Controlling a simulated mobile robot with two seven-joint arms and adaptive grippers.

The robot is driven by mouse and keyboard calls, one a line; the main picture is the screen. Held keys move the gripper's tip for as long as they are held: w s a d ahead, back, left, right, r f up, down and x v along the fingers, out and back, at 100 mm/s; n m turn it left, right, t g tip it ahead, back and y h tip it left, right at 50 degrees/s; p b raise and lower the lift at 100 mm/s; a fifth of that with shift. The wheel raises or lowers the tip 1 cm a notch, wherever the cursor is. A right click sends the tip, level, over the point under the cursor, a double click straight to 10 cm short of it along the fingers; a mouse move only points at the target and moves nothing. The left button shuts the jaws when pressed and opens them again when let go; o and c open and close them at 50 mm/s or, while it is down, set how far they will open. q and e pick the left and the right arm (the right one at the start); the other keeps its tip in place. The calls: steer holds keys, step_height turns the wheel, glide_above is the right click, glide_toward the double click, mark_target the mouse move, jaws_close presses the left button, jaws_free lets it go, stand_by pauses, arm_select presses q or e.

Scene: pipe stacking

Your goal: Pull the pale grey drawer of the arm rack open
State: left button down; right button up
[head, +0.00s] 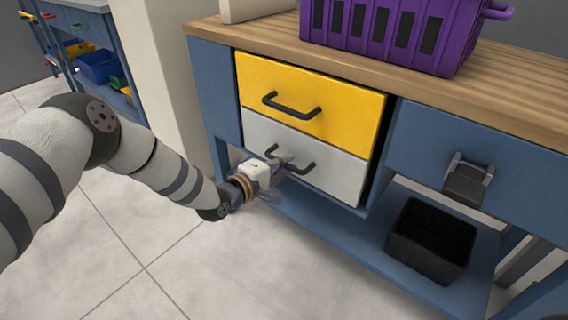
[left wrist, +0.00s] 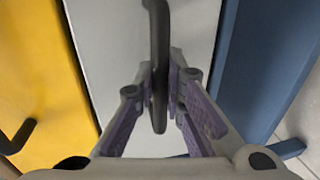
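The pale grey drawer (head: 338,178) is the lower of two drawers in the blue rack (head: 213,90), below the yellow drawer (head: 345,105). Its front looks about level with the yellow one. It has a dark bar handle (head: 305,166). My left gripper (head: 280,164) is at this handle. In the left wrist view the gripper (left wrist: 163,78) has its fingers closed in on both sides of the handle (left wrist: 159,30), with the grey front (left wrist: 105,45) behind. My right gripper is not in view.
The yellow drawer has its own dark handle (head: 291,106). A purple crate (head: 385,35) stands on the wooden top (head: 500,85). A black bin (head: 432,240) sits on the lower shelf. A dark fitting (head: 468,180) is on the right panel. Tiled floor (head: 190,265) before the drawers is clear.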

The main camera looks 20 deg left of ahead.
arm_select(q)
steer(key=f+p+v, duration=0.2)
steer(key=p+v, duration=0.2)
steer(key=v, duration=0.8)
steer(key=s+f+p+v, duration=0.1)
steer(key=f+p+v, duration=0.2)
steer(key=v, duration=1)
steer(key=shift+p, duration=0.75)
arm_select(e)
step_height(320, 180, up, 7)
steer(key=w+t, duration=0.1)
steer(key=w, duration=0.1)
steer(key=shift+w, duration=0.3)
arm_select(q)
steer(key=shift+a+f, duration=0.1)
steer(key=c, duration=1.7)
jaws_free()
steer(key=shift+o, duration=0.2)
steer(key=v, duration=1.2)
